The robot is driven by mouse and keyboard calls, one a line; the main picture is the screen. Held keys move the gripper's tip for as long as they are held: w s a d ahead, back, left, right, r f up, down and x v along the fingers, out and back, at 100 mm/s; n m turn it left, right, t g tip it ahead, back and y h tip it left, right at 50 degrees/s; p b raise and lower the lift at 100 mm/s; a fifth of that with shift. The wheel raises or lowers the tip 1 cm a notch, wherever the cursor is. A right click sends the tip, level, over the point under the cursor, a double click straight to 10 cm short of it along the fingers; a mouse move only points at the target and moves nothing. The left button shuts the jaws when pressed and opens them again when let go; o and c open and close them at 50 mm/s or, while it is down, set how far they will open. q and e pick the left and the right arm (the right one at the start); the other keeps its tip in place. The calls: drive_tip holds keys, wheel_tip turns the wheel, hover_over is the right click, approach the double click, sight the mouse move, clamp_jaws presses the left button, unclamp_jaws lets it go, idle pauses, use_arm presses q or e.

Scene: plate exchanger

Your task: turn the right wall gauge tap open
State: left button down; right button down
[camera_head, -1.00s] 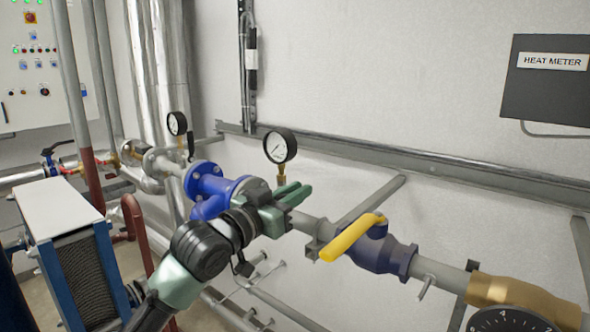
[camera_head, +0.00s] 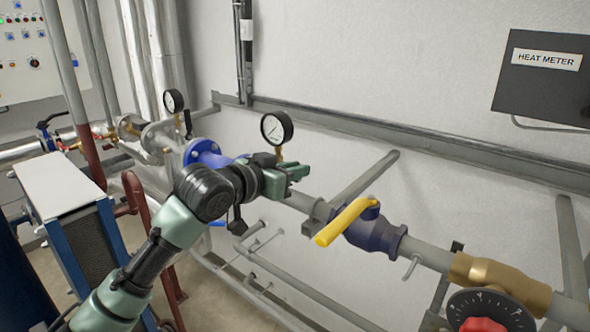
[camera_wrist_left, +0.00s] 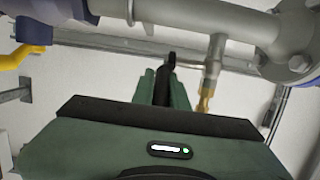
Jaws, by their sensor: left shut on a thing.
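The right wall gauge (camera_head: 277,128) is a round white dial with a black rim, on a short brass stem above the grey pipe. My left gripper (camera_head: 295,172) is just below the dial, beside the stem, its green fingers pointing right. In the left wrist view, the green fingers (camera_wrist_left: 164,88) are shut around a dark, slim handle, which I take to be the gauge's tap handle (camera_wrist_left: 170,60). In the head view the gripper hides the handle, so its angle is unclear there. My right gripper is in neither view.
A yellow-handled valve (camera_head: 345,222) sits on the pipe to the right. A smaller gauge (camera_head: 173,101) with a black lever is at the left. A blue-framed plate exchanger (camera_head: 70,190) stands left of my arm. A heat meter box (camera_head: 545,80) hangs on the wall.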

use_arm(q)
drive_tip(key=c, duration=1.4)
unclamp_jaws()
drive_tip(key=shift+s+a+b, duration=0.3)
drive_tip(key=shift+s+b, duration=0.1)
drive_tip(key=b+v, duration=0.3)
drive_tip(key=v, duration=0.3)
drive_tip(key=shift+s+a, duration=0.25)
drive_tip(key=shift+s, duration=0.05)
drive_tip(key=shift+r, duration=0.1)
